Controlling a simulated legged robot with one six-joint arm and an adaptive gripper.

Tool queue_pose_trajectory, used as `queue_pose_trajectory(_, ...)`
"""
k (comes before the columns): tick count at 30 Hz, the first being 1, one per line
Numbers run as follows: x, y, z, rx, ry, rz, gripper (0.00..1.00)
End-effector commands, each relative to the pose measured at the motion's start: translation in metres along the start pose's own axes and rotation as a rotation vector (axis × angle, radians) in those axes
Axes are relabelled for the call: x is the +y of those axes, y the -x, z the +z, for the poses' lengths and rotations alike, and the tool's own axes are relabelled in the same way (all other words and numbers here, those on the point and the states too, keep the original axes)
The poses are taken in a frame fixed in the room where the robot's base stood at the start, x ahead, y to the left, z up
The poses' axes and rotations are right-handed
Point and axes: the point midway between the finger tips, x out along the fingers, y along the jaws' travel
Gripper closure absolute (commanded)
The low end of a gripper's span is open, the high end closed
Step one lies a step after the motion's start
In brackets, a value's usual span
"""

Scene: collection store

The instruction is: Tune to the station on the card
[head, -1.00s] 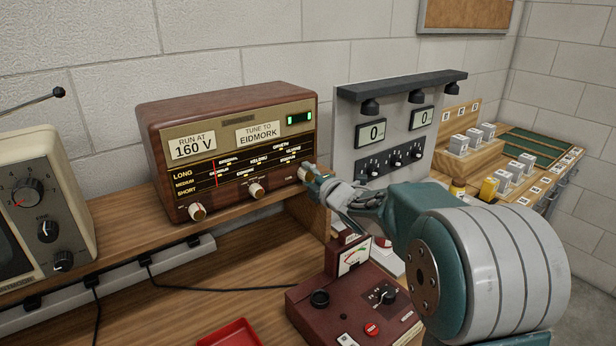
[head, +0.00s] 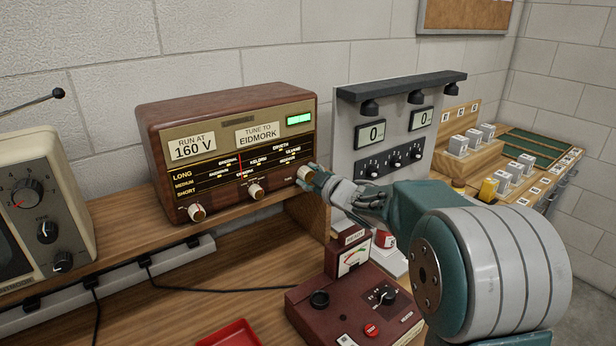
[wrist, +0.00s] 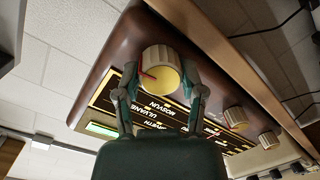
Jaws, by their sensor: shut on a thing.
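The brown wooden radio (head: 225,105) stands on the shelf with a lit station dial (head: 200,182). A card (head: 258,135) on it reads "TUNE TO EIDMORK". A red pointer (head: 239,165) stands left of the dial's middle; the small station names are hard to read. The green tuning window (head: 299,119) is lit nearly across its width. My gripper (head: 312,178) is shut on the right-hand knob (head: 304,173). In the wrist view, its fingers (wrist: 160,80) sit on either side of that ribbed, cream-faced knob (wrist: 162,62), which has a red mark.
The radio also has a left knob (head: 197,212), a middle knob (head: 256,191) and a "RUN AT 160 V" card (head: 192,145). A maroon meter box (head: 345,310) sits below my arm. A grey panel (head: 400,120) with two displays stands to the right.

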Motion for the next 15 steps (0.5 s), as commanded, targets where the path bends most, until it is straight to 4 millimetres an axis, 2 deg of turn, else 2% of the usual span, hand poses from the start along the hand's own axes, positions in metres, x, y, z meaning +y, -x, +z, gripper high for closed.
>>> queue_pose_trajectory(1,-0.0042,-0.0001,0.0059,-0.011,-0.028,-0.009,0.95)
queue_pose_trajectory(15,-0.0054,-0.0001,0.0068,-0.007,-0.142,-0.02,0.95)
